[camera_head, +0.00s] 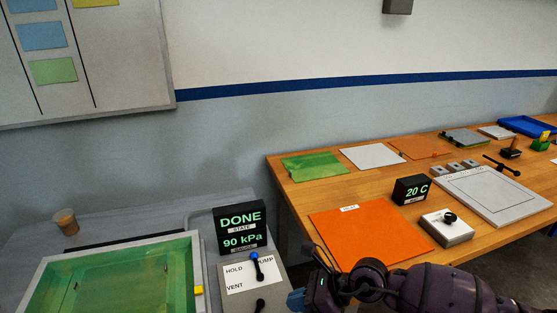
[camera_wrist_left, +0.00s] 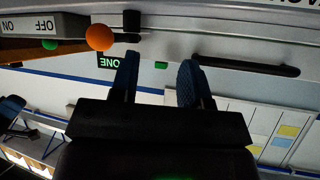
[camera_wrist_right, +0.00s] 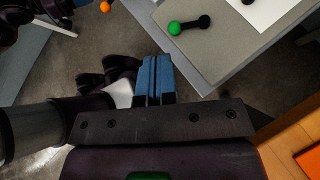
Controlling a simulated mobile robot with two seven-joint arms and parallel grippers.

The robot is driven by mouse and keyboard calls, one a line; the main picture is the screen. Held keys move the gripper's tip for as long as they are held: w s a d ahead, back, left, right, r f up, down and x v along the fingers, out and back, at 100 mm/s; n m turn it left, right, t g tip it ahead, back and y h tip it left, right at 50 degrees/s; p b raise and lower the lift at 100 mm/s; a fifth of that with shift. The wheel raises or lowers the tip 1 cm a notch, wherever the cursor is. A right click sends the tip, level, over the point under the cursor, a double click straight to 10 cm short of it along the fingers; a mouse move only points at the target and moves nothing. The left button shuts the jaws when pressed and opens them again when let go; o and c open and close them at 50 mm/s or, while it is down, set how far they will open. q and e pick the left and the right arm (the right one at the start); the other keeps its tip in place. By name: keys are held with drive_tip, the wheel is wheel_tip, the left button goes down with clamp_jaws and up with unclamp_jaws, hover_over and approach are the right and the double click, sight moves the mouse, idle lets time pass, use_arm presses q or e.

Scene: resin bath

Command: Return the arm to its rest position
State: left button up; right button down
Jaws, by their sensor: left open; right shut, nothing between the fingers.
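My right gripper (camera_head: 296,299) shows at the bottom of the head view, its arm coming in from the lower right. It is low in front of the gap between the grey bench and the wooden table. In the right wrist view its blue fingers (camera_wrist_right: 153,80) are together with nothing between them, beside a grey panel (camera_wrist_right: 215,55) with a green-ended lever (camera_wrist_right: 188,25). My left gripper (camera_wrist_left: 158,80) shows only in its wrist view. Its two fingers are apart and empty, near an orange ball knob (camera_wrist_left: 99,37) and a black bar handle (camera_wrist_left: 245,65).
A green-lined bath (camera_head: 195,258) stands at lower left. Behind the control panel (camera_head: 250,277), a display (camera_head: 241,227) reads DONE, 90 kPa. The wooden table holds an orange heat mat (camera_head: 360,240), a 20 C display (camera_head: 411,190) and a white knob box (camera_head: 447,230). A cup (camera_head: 66,222) stands behind the bath.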

drive_tip(key=w+r+m+t+y, duration=0.3)
drive_tip(key=r+m+t, duration=0.2)
drive_tip(key=r+m, duration=0.3)
drive_tip(key=w+r+m+t+y, duration=0.35)
drive_tip(key=r+m, duration=0.25)
drive_tip(key=m, duration=0.4)
drive_tip(key=s+d+f+m+t+h, duration=0.25)
drive_tip(key=d+f+m+h, duration=0.5)
drive_tip(key=m, duration=0.55)
drive_tip(key=s+d+f+m+t+h, duration=0.25)
drive_tip(key=d+f+m+h, duration=0.45)
drive_tip(key=m, duration=0.5)
drive_tip(key=s+d+f+m+g+h, duration=0.1)
drive_tip(key=s+d+f+m, duration=0.2)
drive_tip(key=s, duration=0.5)
drive_tip(key=s+d+f+m+g+h, duration=0.1)
drive_tip(key=s+d+f+m+g, duration=0.1)
drive_tip(key=s+d+f, duration=0.3)
wheel_tip(320, 180, down, 4)
drive_tip(key=s, duration=0.2)
drive_tip(key=shift+s+d+r+m+h, duration=0.25)
drive_tip(key=shift+s+d+m+h, duration=0.1)
drive_tip(key=shift+m+h, duration=0.05)
